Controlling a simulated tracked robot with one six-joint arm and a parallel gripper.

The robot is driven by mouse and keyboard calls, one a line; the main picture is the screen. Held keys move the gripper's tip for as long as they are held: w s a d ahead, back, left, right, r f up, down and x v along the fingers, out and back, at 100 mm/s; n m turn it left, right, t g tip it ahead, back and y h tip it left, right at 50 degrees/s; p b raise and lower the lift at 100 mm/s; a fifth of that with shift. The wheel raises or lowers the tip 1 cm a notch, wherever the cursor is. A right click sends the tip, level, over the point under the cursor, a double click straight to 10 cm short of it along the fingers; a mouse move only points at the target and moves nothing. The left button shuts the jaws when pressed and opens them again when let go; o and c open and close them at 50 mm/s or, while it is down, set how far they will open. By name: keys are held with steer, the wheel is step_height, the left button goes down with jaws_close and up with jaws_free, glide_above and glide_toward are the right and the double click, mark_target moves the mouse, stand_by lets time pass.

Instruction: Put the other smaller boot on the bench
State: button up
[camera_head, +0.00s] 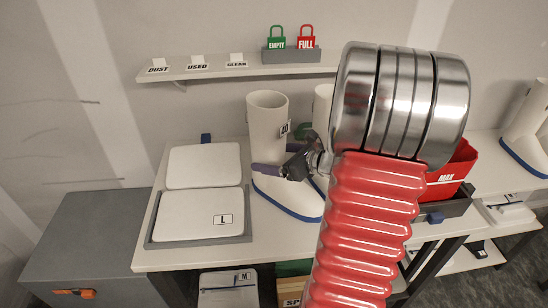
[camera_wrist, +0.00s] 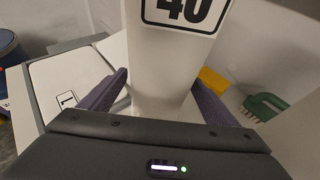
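A white boot (camera_head: 267,120) with a blue sole stands upright on the white bench (camera_head: 190,258) in the head view. In the wrist view its shaft (camera_wrist: 168,60) carries a label reading 40. My gripper (camera_head: 278,170) is at the boot's lower shaft. Its purple fingers (camera_wrist: 160,85) lie on either side of the shaft, their tips close to it. I cannot tell whether they press on it. A second white boot (camera_head: 322,105) stands just behind, mostly hidden by my arm. Another white boot (camera_head: 530,120) with a blue sole stands at the far right.
A red bin (camera_head: 455,170) marked MAX is right of my arm. A shelf (camera_head: 215,73) with tags and padlocks is above. A green brush (camera_wrist: 262,106) lies at right.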

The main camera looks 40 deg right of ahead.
steer(key=v, duration=1.2)
steer(key=shift+r, duration=0.15)
stand_by(0.6)
stand_by(0.3)
